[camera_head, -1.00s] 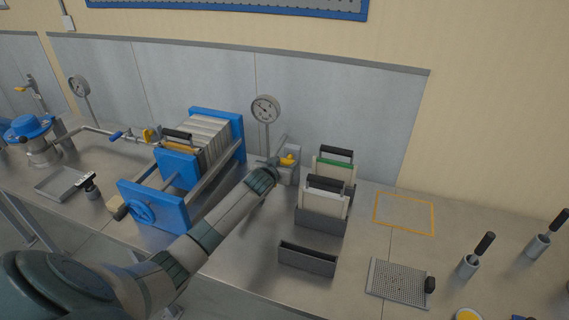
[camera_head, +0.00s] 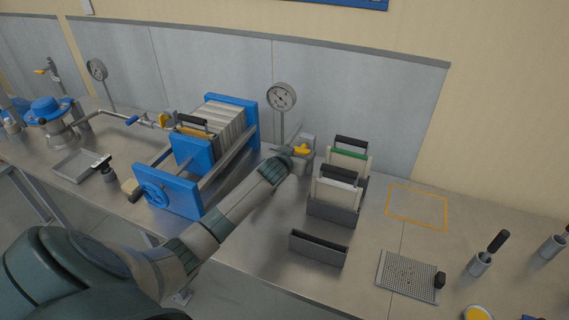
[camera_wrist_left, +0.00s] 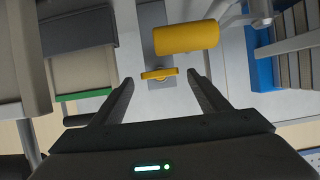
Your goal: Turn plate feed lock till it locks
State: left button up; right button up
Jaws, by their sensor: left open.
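A yellow handle (camera_head: 301,150), which looks like the plate feed lock, sits on a grey block behind the end of my left arm. In the left wrist view a thin yellow bar (camera_wrist_left: 159,74) lies across a grey plate, with a thick yellow cylinder (camera_wrist_left: 187,38) above it in the picture. I cannot tell which of the two is the lock. My left gripper (camera_wrist_left: 160,84) is open. Its two fingers point toward the thin bar, one to each side and apart from it. In the head view the fingers are mostly hidden by the wrist. My right gripper is not in view.
A blue filter press (camera_head: 205,150) stands left of the arm. A round gauge (camera_head: 281,96) rises behind the block. To the right, a dark rack (camera_head: 331,210) holds plates with black handles, close to the gripper. An empty dark holder (camera_head: 318,250) stands in front.

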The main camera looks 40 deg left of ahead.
pick_arm(q)
jog(key=b+v, duration=0.4)
jog(key=v, duration=1.2)
jog(key=shift+s, duration=0.25)
jog(key=shift+d, duration=0.1)
